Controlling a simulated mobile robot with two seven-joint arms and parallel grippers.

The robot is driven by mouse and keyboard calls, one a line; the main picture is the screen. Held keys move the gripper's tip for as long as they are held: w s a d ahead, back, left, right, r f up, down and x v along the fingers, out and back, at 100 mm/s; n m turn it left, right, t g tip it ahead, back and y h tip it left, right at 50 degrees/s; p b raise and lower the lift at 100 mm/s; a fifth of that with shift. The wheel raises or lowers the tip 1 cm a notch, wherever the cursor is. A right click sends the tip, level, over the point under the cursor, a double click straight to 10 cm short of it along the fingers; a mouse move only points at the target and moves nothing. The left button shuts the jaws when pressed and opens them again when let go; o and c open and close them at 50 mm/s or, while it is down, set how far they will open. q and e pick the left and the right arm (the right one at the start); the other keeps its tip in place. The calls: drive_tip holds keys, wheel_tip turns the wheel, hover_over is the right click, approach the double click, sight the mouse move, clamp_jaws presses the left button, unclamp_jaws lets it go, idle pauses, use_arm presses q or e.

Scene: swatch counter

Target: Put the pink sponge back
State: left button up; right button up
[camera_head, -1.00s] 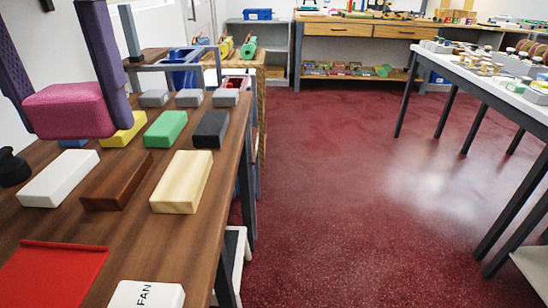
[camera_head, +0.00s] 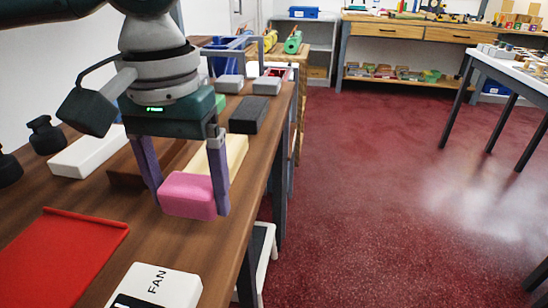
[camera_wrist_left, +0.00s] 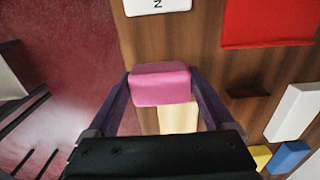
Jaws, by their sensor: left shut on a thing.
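The pink sponge (camera_head: 188,195) is a rounded block held between the two purple fingers of my left gripper (camera_head: 190,188). The gripper is shut on it, with one finger at each side. In the head view the sponge is in front of the cream block (camera_head: 236,150) and hides part of it. In the left wrist view the sponge (camera_wrist_left: 159,83) sits between the fingertips, with the cream block (camera_wrist_left: 177,119) partly showing behind it. I cannot tell how high the sponge is above the wooden counter. My right gripper is not in view.
A red tray (camera_head: 62,262) and a white box marked FAN (camera_head: 155,288) are at the counter's near side. A white block (camera_head: 85,152), a brown block (camera_head: 128,172) and a black block (camera_head: 249,115) lie behind. Bare counter (camera_head: 150,238) shows between tray and sponge.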

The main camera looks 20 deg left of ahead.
sight(195, 215)
use_arm(q)
wheel_tip(195, 215, down, 4)
drive_tip(key=shift+r+b, duration=0.1)
drive_tip(key=shift+b, duration=0.4)
drive_tip(key=shift+f, duration=0.25)
drive_tip(key=o, duration=0.9)
drive_tip(key=shift+r, duration=0.1)
wheel_tip(195, 215, up, 12)
drive_tip(key=p, duration=0.3)
drive_tip(key=shift+d, duration=0.1)
